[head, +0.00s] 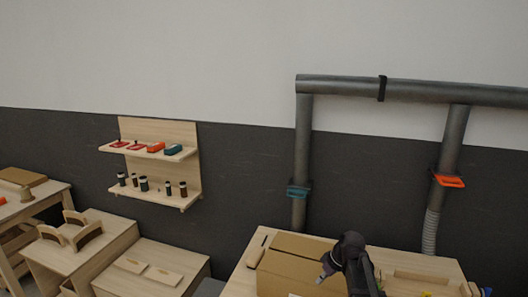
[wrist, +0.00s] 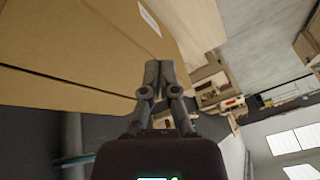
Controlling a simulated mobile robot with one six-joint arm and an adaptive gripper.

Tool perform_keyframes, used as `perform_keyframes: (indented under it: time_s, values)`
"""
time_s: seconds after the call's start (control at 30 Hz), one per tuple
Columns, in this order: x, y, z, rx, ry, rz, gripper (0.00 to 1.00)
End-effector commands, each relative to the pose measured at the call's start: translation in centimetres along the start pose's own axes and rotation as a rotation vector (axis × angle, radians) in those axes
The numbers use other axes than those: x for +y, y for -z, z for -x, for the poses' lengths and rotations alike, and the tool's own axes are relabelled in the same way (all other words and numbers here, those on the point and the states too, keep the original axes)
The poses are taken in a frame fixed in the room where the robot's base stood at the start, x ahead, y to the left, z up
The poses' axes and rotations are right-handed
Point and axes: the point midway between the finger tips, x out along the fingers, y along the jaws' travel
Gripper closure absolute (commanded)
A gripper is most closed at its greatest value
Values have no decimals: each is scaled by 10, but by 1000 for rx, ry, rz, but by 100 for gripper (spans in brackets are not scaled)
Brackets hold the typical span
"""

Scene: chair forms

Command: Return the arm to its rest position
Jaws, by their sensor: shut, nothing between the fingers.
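My gripper (wrist: 160,68) is shut and empty in the wrist view, its two dark fingertips together. A large brown cardboard box (wrist: 75,35) fills the upper left of that view, close beside or behind the fingertips; I cannot tell whether they touch it. In the head view my dark arm stands in front of the right side of the cardboard box (head: 285,272). The fingertips cannot be made out there.
The box stands on a light wooden table (head: 243,283) with small wooden pieces to its right. Grey ducts (head: 304,150) run along the wall behind. A wall shelf (head: 160,132) and wooden benches (head: 105,232) are at left.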

Motion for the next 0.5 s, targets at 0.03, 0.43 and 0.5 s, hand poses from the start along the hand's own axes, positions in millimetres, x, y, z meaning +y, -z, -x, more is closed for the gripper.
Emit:
perform_keyframes:
  time_s: [0.03,0.43,0.5]
  values:
    - [-13,-14,-10,-31,-13,-46,100]
    - [-73,-92,-42,-231,-212,-479,100]
    - [-79,-102,-45,-247,-249,-538,100]
